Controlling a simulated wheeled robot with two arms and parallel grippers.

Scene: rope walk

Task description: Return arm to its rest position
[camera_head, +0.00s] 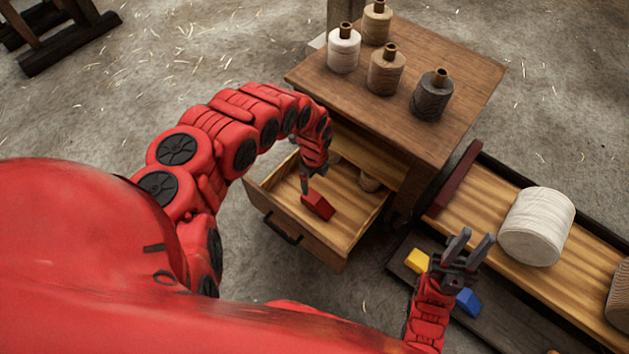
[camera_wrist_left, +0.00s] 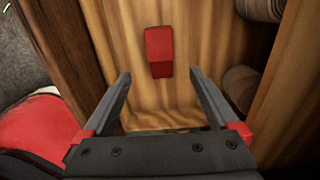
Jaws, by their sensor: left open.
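My left gripper (camera_head: 305,182) reaches down over the open drawer (camera_head: 347,228) of the wooden cabinet. In the left wrist view its two fingers (camera_wrist_left: 160,85) are apart with nothing between them. A red block (camera_head: 318,205) lies on the drawer floor close to the left fingertips. In the left wrist view the red block (camera_wrist_left: 159,52) lies beyond the fingertips. My right gripper (camera_head: 468,248) is at the lower right, its fingers apart and pointing up, with nothing visible between them.
Several thread spools (camera_head: 386,68) stand on the cabinet top (camera_head: 465,75). A spool lies at the drawer's back (camera_head: 369,181). A wooden tray (camera_head: 485,190) holds a large white spool (camera_head: 537,226). A yellow block (camera_head: 417,261) and blue block (camera_head: 468,301) lie near my right gripper.

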